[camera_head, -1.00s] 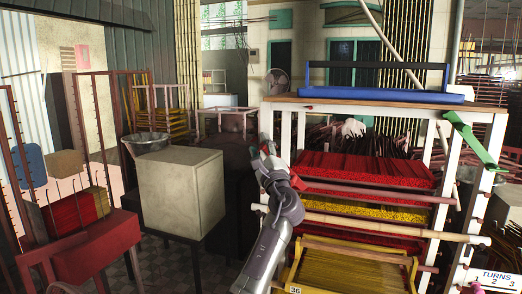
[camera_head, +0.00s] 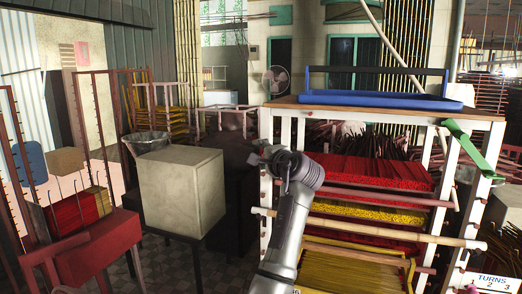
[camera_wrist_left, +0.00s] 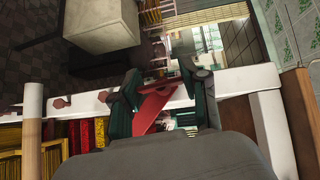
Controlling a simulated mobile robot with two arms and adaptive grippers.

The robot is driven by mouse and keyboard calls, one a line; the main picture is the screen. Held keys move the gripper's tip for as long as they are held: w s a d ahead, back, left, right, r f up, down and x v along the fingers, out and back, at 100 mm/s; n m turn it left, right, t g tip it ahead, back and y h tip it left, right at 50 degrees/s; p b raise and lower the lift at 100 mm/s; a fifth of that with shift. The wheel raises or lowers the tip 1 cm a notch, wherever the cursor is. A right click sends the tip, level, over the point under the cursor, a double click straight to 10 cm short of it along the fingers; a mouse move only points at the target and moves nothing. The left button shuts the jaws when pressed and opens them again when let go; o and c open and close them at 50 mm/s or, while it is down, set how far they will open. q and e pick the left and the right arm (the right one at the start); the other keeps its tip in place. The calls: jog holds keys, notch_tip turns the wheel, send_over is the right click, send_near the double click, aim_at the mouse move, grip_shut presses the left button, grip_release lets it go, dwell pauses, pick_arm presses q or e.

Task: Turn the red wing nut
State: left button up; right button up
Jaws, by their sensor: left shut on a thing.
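The red wing nut (camera_wrist_left: 152,106) shows in the left wrist view as a flat red piece between the dark fingers of my left gripper (camera_wrist_left: 163,100). The gripper is shut on it, beside the white post of the rack. The wing nut is hidden there by the gripper and wrist. My right gripper is not in view.
The white rack (camera_head: 384,115) holds red and yellow incense bundles and carries a blue tray (camera_head: 383,97). A green lever (camera_head: 470,140) is on its right side. A sign reading TURNS 1 2 3 (camera_head: 491,281) is at lower right. A pale block (camera_head: 181,187) stands left.

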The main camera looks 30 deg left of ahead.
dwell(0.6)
pick_arm(q)
jog(key=o, duration=1.2)
jog(key=shift+a, duration=0.1)
jog(key=shift+c, duration=0.2)
jog(key=v, duration=1.2)
jog(key=shift+r, duration=0.1)
